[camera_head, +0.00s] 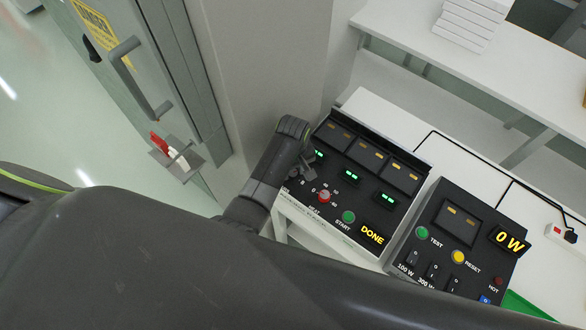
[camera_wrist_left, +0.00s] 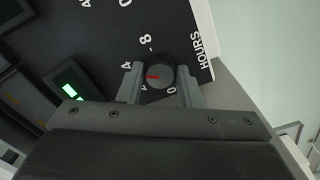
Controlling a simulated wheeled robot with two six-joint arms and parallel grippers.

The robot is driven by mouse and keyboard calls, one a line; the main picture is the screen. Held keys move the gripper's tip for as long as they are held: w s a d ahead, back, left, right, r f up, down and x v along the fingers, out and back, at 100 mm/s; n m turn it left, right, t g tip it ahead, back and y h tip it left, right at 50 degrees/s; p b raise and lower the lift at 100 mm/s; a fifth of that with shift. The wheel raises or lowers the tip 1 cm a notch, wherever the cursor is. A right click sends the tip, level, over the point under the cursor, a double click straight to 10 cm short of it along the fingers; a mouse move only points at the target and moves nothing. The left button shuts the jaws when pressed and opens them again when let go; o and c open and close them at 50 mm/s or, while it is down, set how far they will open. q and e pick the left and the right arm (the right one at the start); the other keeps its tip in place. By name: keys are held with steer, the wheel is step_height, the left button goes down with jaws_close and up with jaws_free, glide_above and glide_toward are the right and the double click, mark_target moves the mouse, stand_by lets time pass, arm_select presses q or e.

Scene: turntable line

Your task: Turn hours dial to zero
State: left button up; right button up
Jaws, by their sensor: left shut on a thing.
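The hours dial (camera_wrist_left: 163,66) is a round black knob with a red mark, on the black control panel (camera_wrist_left: 95,30). In the left wrist view the red mark sits left of the knob's centre. The figure 0 lies just below the knob, and a 4 and an 8 lie to its left and upper left. My left gripper (camera_wrist_left: 160,84) is shut on the knob, one finger on each side. In the head view my left gripper (camera_head: 306,164) is at the panel's left end and largely hides this dial. My right gripper is not in view.
A second black panel (camera_head: 440,208) with TEST and RESET buttons stands to the right. A grey door handle (camera_head: 124,65) is at upper left.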

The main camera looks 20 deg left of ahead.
arm_select(q)
steer(key=n, duration=0.6)
steer(key=shift+n, duration=0.4)
steer(key=n, duration=0.3)
steer(key=shift+n, duration=0.3)
steer(key=n, duration=0.3)
steer(key=shift+n, duration=0.4)
steer(key=n, duration=0.5)
steer(key=shift+n, duration=2.3)
steer(key=o, duration=1)
